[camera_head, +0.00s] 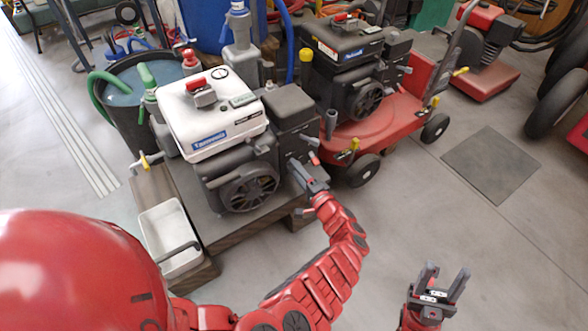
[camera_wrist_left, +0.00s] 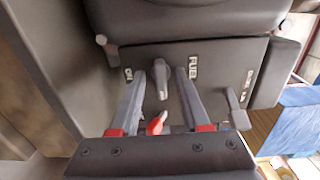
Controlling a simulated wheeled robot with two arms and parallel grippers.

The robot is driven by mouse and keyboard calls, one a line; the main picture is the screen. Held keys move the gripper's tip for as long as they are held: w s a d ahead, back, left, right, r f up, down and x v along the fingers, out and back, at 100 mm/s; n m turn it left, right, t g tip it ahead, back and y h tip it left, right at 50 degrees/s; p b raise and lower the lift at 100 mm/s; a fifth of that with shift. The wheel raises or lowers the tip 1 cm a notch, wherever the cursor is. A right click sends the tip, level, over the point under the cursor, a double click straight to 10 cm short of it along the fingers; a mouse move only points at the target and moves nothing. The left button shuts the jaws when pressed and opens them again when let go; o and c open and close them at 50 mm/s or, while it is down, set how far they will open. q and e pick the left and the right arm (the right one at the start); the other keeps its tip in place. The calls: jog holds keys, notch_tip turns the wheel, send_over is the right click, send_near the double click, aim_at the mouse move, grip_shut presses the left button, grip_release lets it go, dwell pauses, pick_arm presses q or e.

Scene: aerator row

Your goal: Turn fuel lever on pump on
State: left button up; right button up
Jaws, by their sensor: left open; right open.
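The pump (camera_head: 212,115) has a white top and a dark engine body and stands on a low platform. My left gripper (camera_head: 300,172) is at the right side of its engine. In the left wrist view, my left gripper (camera_wrist_left: 161,78) is open at a dark panel with a "FUEL" label (camera_wrist_left: 193,67). A grey lever (camera_wrist_left: 162,84) stands between its fingers, with no visible grip on it. A red-tipped lever (camera_wrist_left: 157,122) shows lower between the fingers. Which lever the label belongs to is unclear. My right gripper (camera_head: 441,282) is open and empty above the floor.
Another lever (camera_wrist_left: 238,110) is at the panel's right. A red wheeled machine (camera_head: 375,125) stands close to the pump's right. A white tray (camera_head: 172,238) is at the front left, and a black bucket (camera_head: 122,108) of water stands behind left.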

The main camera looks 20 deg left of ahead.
pick_arm(q)
grip_shut()
jog(key=shift+m, duration=0.3)
jog(key=m, duration=0.2)
jog(key=shift+a+m, duration=0.1)
jog(key=shift+m, duration=0.2)
jog(key=m+p, duration=0.1)
jog(key=m, duration=0.4)
jog(key=shift+m, duration=0.3)
jog(key=m, duration=0.9)
